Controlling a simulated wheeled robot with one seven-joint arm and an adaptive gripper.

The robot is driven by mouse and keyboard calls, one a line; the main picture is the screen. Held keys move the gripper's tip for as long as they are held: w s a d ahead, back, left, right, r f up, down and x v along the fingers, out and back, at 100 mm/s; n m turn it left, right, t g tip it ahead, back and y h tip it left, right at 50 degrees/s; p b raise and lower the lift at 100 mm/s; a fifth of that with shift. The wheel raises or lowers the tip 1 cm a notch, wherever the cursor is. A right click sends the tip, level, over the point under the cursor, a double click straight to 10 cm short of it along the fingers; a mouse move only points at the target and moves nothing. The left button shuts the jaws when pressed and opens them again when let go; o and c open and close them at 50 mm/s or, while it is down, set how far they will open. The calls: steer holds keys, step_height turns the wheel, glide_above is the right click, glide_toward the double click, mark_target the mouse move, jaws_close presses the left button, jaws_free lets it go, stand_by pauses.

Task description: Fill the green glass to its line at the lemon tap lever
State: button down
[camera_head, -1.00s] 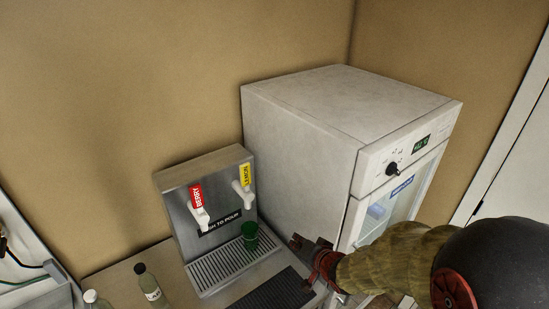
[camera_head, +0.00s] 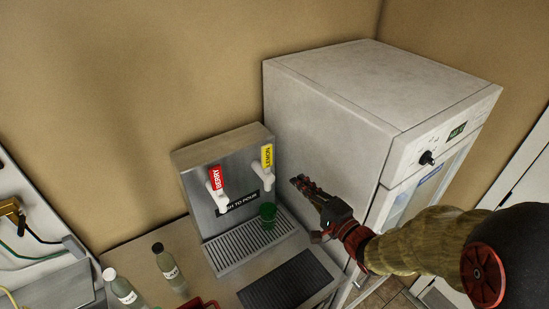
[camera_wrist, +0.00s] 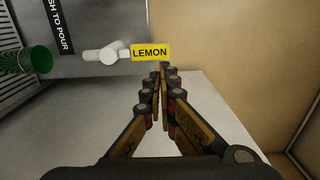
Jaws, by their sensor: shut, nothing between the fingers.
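The green glass (camera_head: 268,212) stands upright on the drip tray (camera_head: 236,250), below the lemon tap. The lemon tap lever (camera_head: 264,175) is white, under a yellow LEMON label (camera_head: 267,157). My gripper (camera_head: 297,182) is shut and empty, to the right of the lemon lever and apart from it, at about its height in the picture. In the wrist view, my shut fingers (camera_wrist: 161,70) point towards the dispenser, with the white lever (camera_wrist: 104,54) ahead and to the left and the green glass (camera_wrist: 38,60) at the left edge. The fill level and line cannot be made out.
A red-labelled BERRY lever (camera_head: 219,198) is left of the lemon one. A white cooler (camera_head: 335,110) stands close on the right. A dark mat (camera_head: 285,282) lies before the tray. Two bottles (camera_head: 168,264) (camera_head: 122,290) stand at the front left.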

mark_target(268, 148)
steer(key=p+x, duration=0.1)
steer(key=x, duration=1.3)
steer(key=w+r+g+p, duration=0.1)
steer(key=p, duration=0.2)
steer(key=shift+a+h, duration=0.3)
steer(key=shift+a, duration=0.05)
steer(key=g+p, duration=0.1)
steer(key=p, duration=0.2)
steer(key=w+a+g+h+p, duration=0.1)
steer(key=p, duration=0.3)
steer(key=shift+w+r, duration=0.1)
steer(key=shift+w, duration=0.2)
steer(key=shift+w+a+g+h+p, duration=0.25)
steer(key=shift+w+g+h+p, duration=0.05)
steer(key=shift+p, duration=0.4)
steer(key=shift+w+a+f, duration=0.3)
steer(key=shift+w, duration=0.1)
stand_by(2.9)
